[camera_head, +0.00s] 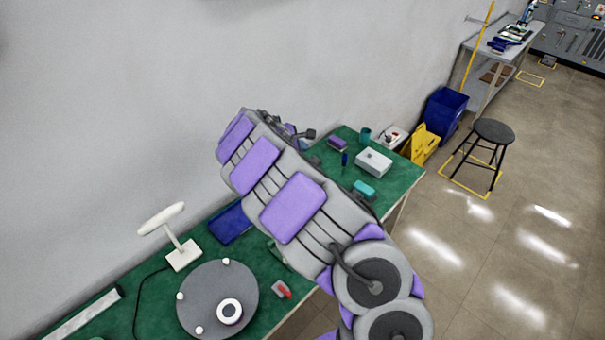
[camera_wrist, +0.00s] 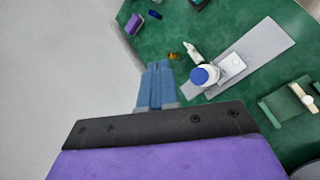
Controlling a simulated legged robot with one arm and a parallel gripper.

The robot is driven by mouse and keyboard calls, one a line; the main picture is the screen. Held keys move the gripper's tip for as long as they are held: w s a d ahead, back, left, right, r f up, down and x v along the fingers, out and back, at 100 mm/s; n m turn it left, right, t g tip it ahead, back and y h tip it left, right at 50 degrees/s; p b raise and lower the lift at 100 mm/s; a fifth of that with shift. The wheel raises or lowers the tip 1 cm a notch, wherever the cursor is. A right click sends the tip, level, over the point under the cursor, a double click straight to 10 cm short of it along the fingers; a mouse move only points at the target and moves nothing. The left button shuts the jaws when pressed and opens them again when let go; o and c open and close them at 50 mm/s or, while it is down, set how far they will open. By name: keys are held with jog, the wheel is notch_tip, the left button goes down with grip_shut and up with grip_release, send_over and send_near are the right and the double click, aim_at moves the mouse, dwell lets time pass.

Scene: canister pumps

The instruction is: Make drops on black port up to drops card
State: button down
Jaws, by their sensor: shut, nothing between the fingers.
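My gripper (camera_wrist: 157,66) shows in the wrist view as two blue fingers pressed together, shut and empty above the green bench. A white bottle with a blue cap (camera_wrist: 200,76) is just right of the fingertips, apart from them. It is at the near end of a flat grey plate (camera_wrist: 268,40). A small white piece (camera_wrist: 232,64) sits on the plate beside the bottle. A slim white piece (camera_wrist: 193,52) and a tiny orange item (camera_wrist: 174,56) lie close by. I cannot make out a black port or a drops card. In the head view my arm hides the gripper and this spot.
In the head view, the green bench (camera_head: 264,262) carries a grey round disc (camera_head: 207,290), a white stand (camera_head: 183,256), a blue tray (camera_head: 230,223), a red item (camera_head: 283,290) and a pale box (camera_head: 374,162). A wall runs behind. A stool (camera_head: 494,132) stands on open floor.

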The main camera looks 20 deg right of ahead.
jog(key=f+b, duration=0.1)
jog(key=f, duration=0.1)
jog(key=f+b, duration=0.2)
jog(key=a+f+b, duration=0.1)
jog(key=f, duration=0.1)
jog(key=shift+f, duration=0.3)
jog(key=shift+d+f+b, duration=0.35)
jog(key=shift+f+b, duration=0.1)
jog(key=shift+f, duration=0.15)
jog(key=shift+a+r, duration=0.1)
jog(key=shift+a, duration=0.2)
jog(key=shift+d, duration=0.2)
dwell(0.8)
jog(key=shift+f, duration=0.4)
jog(key=shift+f+b, duration=0.4)
jog(key=shift+f, duration=0.2)
dwell(0.7)
jog(key=shift+r, duration=0.1)
jog(key=shift+r+p, duration=0.8)
jog(key=shift+r, duration=0.15)
